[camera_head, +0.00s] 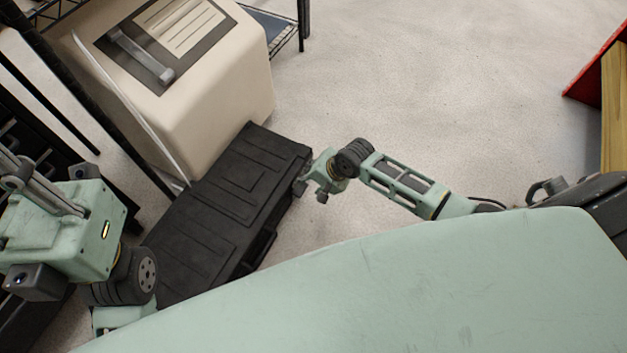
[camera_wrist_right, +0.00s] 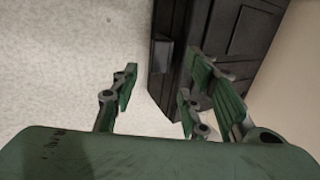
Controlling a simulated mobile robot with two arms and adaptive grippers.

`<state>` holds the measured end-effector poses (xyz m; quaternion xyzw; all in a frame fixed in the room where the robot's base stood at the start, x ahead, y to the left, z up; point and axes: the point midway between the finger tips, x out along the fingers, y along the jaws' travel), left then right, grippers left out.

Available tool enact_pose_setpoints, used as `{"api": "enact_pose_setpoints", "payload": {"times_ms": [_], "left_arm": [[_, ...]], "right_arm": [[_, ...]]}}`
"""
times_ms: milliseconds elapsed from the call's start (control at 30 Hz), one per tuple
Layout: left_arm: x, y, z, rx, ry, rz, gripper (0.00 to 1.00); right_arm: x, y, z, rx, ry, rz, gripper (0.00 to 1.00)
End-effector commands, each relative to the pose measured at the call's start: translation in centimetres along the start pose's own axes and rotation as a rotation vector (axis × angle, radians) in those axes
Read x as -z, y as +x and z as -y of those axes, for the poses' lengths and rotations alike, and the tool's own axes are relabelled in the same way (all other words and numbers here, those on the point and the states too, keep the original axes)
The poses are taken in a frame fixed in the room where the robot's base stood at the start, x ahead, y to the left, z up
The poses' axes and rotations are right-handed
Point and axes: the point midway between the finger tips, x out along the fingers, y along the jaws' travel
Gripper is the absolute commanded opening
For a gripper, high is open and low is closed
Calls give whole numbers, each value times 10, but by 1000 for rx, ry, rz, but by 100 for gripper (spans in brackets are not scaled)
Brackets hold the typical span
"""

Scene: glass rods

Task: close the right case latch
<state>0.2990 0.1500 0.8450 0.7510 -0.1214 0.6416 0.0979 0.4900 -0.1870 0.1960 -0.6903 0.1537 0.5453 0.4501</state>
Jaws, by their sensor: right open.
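The black case (camera_head: 225,215) lies closed on the floor, with ridged panels on its lid. My right gripper (camera_head: 309,190) is beside the case's right edge, near its far end. In the right wrist view the gripper (camera_wrist_right: 165,88) is open and empty, one finger over the floor and the other fingers overlapping the case (camera_wrist_right: 245,30). A dark block (camera_wrist_right: 164,54) sticks out from the case's side, ahead of the gap between the fingers; it may be the right latch. Whether it is open I cannot tell. My left gripper (camera_head: 22,180) is at the left edge; its fingers are unclear.
A large beige box (camera_head: 235,75) with a dark panel and grey handle stands against the case's far side. Black shelving (camera_head: 80,85) stands at the left. A red and wooden object (camera_head: 612,95) is at the right edge. The floor (camera_head: 420,80) right of the case is clear.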

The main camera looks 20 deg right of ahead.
Motion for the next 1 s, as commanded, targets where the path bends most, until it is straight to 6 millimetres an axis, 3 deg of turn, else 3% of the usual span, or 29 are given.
{"api": "enact_pose_setpoints", "payload": {"times_ms": [467,633,767,900,1000], "left_arm": [[0,0,0,0,0,1,17],[-1,-2,0,-6,2,-17,17],[-2,-5,-1,-24,8,-64,17],[0,-2,-4,-53,17,-134,17],[4,2,-7,-71,23,-180,17]], "right_arm": [[0,-11,0,0,0,0,41],[6,0,-1,34,-67,-29,28],[26,24,1,136,-306,-143,28],[51,45,7,255,-712,-363,28],[60,50,12,304,-999,-535,28]]}}
